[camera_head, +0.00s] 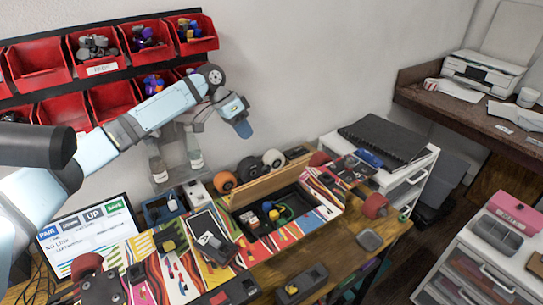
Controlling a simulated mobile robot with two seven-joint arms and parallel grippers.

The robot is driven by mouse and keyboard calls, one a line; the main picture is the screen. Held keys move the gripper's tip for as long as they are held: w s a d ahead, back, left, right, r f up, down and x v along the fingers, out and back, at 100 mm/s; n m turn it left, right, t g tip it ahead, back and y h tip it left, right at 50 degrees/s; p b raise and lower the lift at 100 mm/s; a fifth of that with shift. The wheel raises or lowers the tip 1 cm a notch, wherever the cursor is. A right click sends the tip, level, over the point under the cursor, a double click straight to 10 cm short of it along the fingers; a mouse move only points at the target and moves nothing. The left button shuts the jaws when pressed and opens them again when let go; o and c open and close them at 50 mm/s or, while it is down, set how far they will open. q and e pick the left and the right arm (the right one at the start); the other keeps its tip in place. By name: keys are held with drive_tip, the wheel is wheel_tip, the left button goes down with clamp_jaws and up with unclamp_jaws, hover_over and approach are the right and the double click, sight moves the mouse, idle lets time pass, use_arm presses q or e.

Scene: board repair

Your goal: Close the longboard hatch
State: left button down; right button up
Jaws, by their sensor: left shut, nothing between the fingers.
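The longboard, striped in bright colours (286,237), lies across the workbench with wheels near both ends. Its hatch is open. The wooden hatch lid (262,184) stands raised along the far edge of the dark compartment (296,199). Coloured parts and a green wire show inside the compartment. My left gripper (243,129) is shut and empty. It is in the air in front of the wall, above and behind the raised lid in the picture, and apart from it. My right gripper is not in view.
Loose orange and white wheels (249,168) stand behind the lid. Glass bottles (193,152) stand left of them. Red bins (124,68) hang on the wall. A monitor (87,238) is at the left. A dark tool (301,284) lies at the bench's front.

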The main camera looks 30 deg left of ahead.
sight(266, 181)
use_arm(q)
drive_tip(key=s+x, duration=0.1)
drive_tip(key=x, duration=0.8)
drive_tip(key=shift+w+d+m+p, duration=0.15)
drive_tip(key=shift+w+m+p, duration=0.15)
drive_tip(key=shift+w, duration=0.05)
drive_tip(key=shift+f, duration=0.15)
